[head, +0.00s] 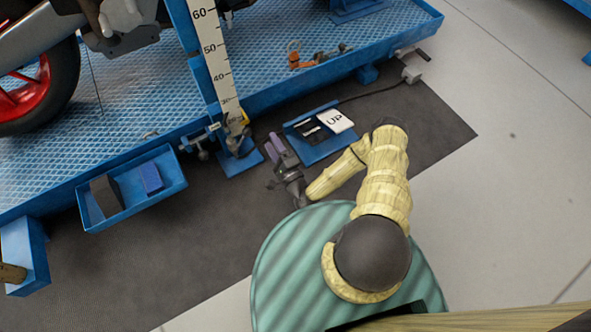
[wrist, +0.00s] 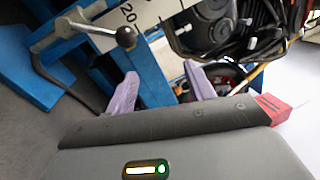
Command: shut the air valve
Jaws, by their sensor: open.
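A metal lever with a black ball knob (wrist: 126,37) shows in the wrist view, beside the blue post and the scale strip; I take it to be the air valve's handle, but its body is not clear. In the head view, small metal fittings (head: 236,122) sit at the foot of the post, too small to tell the handle's position. My gripper (head: 276,147) is open and empty, low in front of the post. Its purple fingers (wrist: 162,84) are apart in the wrist view, with the knob above and left of them, not between them.
A blue tray (head: 95,225) with two blocks hangs at the platform's left edge. A pedal box marked UP (head: 320,153) lies right of my gripper. The blue platform (head: 265,85) bears a motorcycle (head: 35,42) and orange-handled tools (head: 295,55). Open floor (head: 510,150) lies at right.

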